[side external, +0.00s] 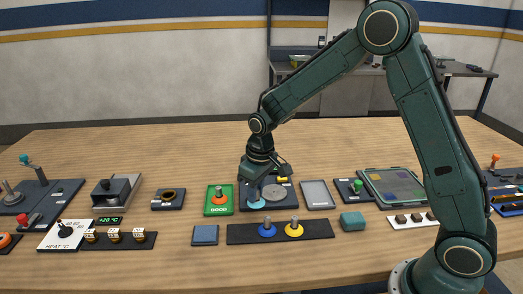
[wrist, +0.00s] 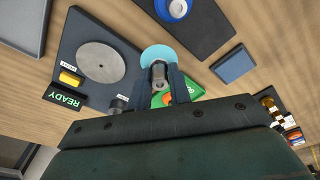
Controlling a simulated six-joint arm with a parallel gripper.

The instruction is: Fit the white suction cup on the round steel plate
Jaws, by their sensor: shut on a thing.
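My gripper (side external: 256,190) is shut on the grey stem of a suction cup, which has a light blue disc (side external: 257,204) rather than a white one. In the wrist view the gripper fingers (wrist: 161,84) flank the stem, and the light blue disc (wrist: 158,54) shows beyond them. The round steel plate (wrist: 101,62) lies bare on a dark base, left of the cup. In the side view the plate (side external: 275,192) is right of the cup and partly behind my gripper. I cannot tell whether the cup touches the base.
A dark rack (side external: 321,229) in front holds a blue cup (side external: 267,230) and a yellow cup (side external: 294,230). A green board (side external: 212,209) with an orange cup stands left. The base carries a yellow button (wrist: 70,78) and a READY display (wrist: 64,97). A grey tray (side external: 317,195) lies right.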

